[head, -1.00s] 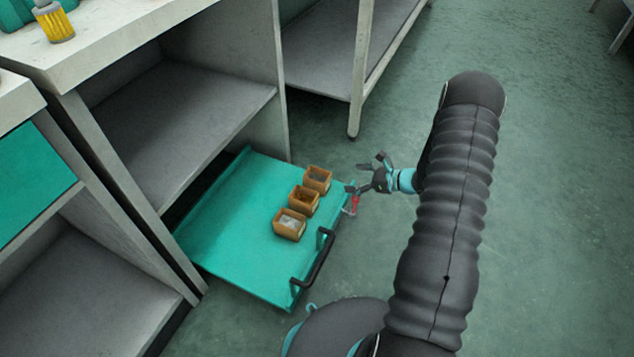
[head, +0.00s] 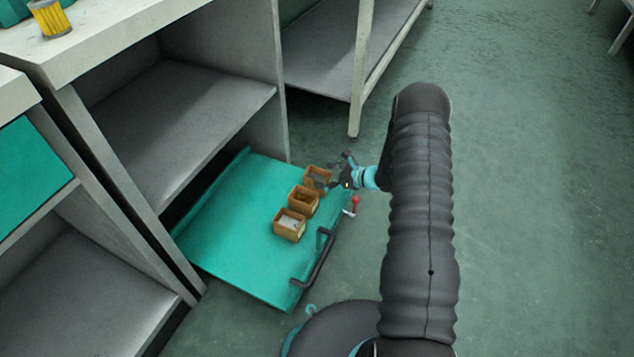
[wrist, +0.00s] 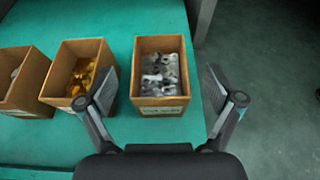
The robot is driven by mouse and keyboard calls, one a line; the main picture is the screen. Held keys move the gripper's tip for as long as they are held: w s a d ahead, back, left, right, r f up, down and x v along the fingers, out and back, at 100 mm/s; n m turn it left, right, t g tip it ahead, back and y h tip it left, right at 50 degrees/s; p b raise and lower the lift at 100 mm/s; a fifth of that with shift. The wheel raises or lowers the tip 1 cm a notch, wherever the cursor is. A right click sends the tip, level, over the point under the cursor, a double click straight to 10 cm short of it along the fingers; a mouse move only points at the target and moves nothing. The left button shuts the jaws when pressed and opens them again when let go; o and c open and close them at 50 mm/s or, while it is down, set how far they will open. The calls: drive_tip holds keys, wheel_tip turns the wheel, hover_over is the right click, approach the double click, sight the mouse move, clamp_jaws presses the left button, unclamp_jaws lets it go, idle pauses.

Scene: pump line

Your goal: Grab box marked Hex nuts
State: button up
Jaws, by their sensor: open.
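Three small brown boxes stand in a row on the pulled-out teal drawer (head: 240,225). In the wrist view the right box (wrist: 161,102) holds grey metal pieces that look like nuts; its front label is too small to read. It is the farthest box (head: 316,173) in the head view, partly behind my gripper. The middle box (wrist: 62,92) holds brass-coloured pieces. The left box (wrist: 18,92) is cut off by the picture edge and holds pale contents. My gripper (wrist: 163,108) is open and empty, its fingers apart on either side of the right box's near end.
The drawer has a dark handle (head: 318,258) at its front. A red-topped object (head: 354,204) is by the drawer's right corner. A grey cabinet (head: 180,110) stands above and behind the drawer. The floor to the right is clear.

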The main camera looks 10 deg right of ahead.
drive_tip(key=shift+x, duration=1)
drive_tip(key=c, duration=1.4)
